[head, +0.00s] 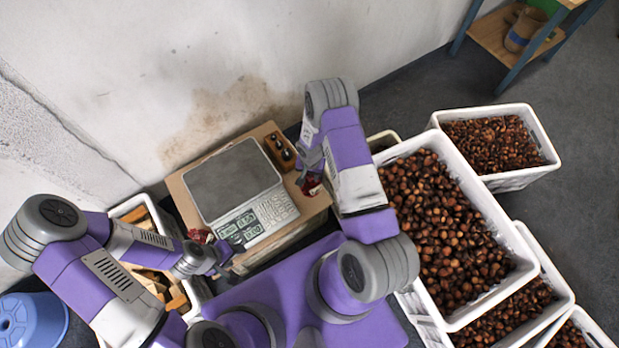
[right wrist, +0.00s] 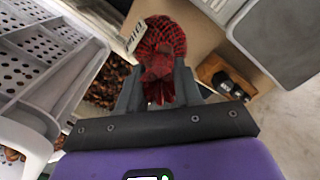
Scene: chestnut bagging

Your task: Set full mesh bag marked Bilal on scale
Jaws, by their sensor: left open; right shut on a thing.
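My right gripper (right wrist: 160,88) is shut on the gathered neck of a dark red mesh bag (right wrist: 165,42). A pale tag (right wrist: 136,35) with dark lettering, too small to read surely, is beside the bag. In the head view the red bag (head: 312,186) shows partly behind my right gripper (head: 311,177), right of the scale. The scale (head: 232,180) has a bare grey plate and a lit display; part of it also shows in the right wrist view (right wrist: 280,42). My left gripper (head: 218,262) is open near the scale's front left. Another red item (head: 201,235) is close by it, partly hidden.
The scale stands on a wooden stand (head: 298,213), with a dark-topped wooden holder (head: 279,152) at its back right. White crates of chestnuts (head: 490,300) fill the right. A crate of wood pieces (head: 135,213) is at left, with a blue stool (head: 35,320) in the corner.

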